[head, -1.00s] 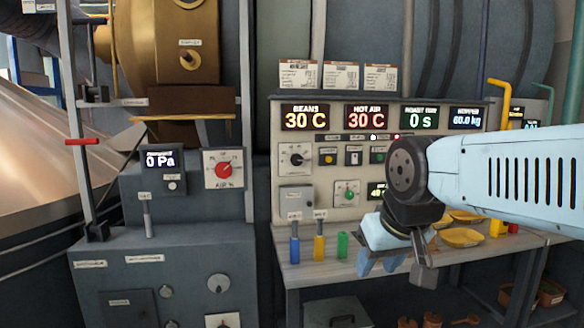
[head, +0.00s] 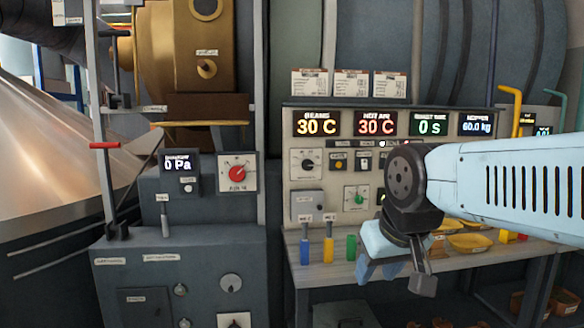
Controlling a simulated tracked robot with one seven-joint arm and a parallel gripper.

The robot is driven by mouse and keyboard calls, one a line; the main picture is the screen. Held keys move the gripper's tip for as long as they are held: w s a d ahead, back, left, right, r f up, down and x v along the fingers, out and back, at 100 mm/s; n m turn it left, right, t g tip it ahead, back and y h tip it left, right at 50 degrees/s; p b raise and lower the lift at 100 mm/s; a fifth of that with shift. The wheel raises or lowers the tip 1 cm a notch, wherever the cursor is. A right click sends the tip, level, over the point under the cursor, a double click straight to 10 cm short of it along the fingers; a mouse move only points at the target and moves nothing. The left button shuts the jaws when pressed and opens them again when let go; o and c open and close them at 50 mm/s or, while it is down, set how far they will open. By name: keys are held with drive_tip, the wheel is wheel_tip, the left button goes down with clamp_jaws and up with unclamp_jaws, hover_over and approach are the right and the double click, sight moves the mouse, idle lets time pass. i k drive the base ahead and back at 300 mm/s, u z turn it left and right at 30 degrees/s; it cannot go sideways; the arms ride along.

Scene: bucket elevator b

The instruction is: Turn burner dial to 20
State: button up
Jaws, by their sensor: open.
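The control panel (head: 328,228) carries a black dial (head: 308,163) on a white plate at its upper left and a green dial (head: 357,196) lower down. A red dial (head: 237,173) marked AIR % sits on the grey cabinet to the left. A further dial (head: 234,322) is cut off at the bottom edge. The labels are too small to tell which is the burner dial. My gripper (head: 378,272) is open and empty, pointing down in front of the bench, right of and below the panel dials. My arm hides the panel's right part.
Displays above the dials read 30 C (head: 317,124), 30 C (head: 376,123), 0 s and 60.0 kg. Blue, yellow and green handles (head: 328,248) stand at the bench (head: 310,275), with yellow dishes (head: 470,242) further right. A red-handled lever (head: 105,145) is at left.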

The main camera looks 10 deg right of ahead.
sight(308, 165)
drive_tip(key=z, duration=0.1)
drive_tip(key=i, duration=0.9)
drive_tip(key=z, duration=0.55)
